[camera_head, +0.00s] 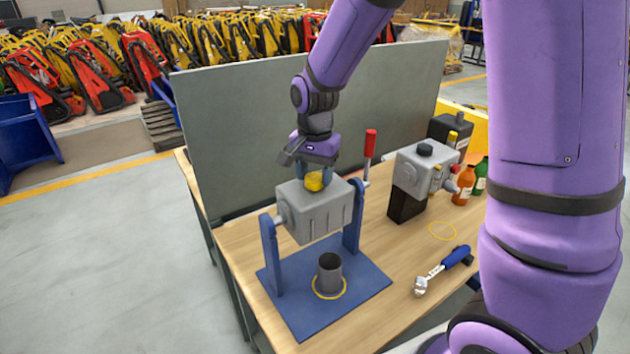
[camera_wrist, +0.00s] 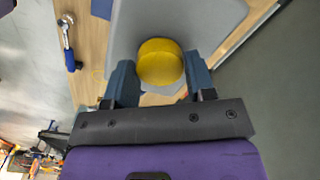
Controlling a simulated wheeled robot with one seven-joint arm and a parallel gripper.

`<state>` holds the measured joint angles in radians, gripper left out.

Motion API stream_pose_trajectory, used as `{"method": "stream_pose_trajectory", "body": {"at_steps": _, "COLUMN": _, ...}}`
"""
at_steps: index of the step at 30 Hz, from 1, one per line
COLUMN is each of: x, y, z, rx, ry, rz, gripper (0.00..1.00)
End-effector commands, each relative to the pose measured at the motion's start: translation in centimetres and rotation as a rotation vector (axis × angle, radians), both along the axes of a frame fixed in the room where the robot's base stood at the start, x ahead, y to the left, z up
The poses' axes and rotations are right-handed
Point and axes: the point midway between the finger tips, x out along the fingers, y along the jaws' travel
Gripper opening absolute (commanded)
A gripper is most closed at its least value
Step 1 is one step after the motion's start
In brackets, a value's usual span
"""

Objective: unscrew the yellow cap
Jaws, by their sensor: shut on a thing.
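The yellow cap (camera_head: 314,181) sits on top of a grey box-shaped housing (camera_head: 318,217). The housing hangs between two blue uprights on a blue base plate (camera_head: 362,287). My gripper (camera_head: 313,177) reaches down from above and is shut on the yellow cap. In the wrist view the yellow cap (camera_wrist: 160,62) lies between the two blue-grey fingers (camera_wrist: 160,80), with the grey housing (camera_wrist: 215,22) behind it. The cap's thread is hidden.
A dark cup (camera_head: 329,273) in a yellow ring stands on the base plate. A red-handled lever (camera_head: 369,150) rises beside the housing. At right are a grey valve block (camera_head: 425,170), bottles (camera_head: 465,185) and a blue-handled wrench (camera_head: 442,270). A grey panel (camera_head: 235,125) stands behind.

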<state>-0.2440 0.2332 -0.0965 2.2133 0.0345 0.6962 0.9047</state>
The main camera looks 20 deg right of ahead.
Motion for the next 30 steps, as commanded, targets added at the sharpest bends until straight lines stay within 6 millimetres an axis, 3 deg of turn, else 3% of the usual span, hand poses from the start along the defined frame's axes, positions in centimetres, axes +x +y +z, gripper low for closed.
{"method": "stream_pose_trajectory", "body": {"at_steps": 7, "x": -0.02, "y": -0.02, "z": -0.02, "rx": 0.001, "ry": 0.001, "rz": 0.234, "gripper": 0.30}}
{"method": "stream_pose_trajectory", "body": {"at_steps": 20, "x": -0.03, "y": 0.00, "z": -0.03, "rx": 0.001, "ry": 0.001, "rz": 0.298, "gripper": 0.30}}
{"method": "stream_pose_trajectory", "body": {"at_steps": 30, "x": -0.04, "y": -0.02, "z": -0.04, "rx": 0.001, "ry": 0.001, "rz": 0.705, "gripper": 0.30}}
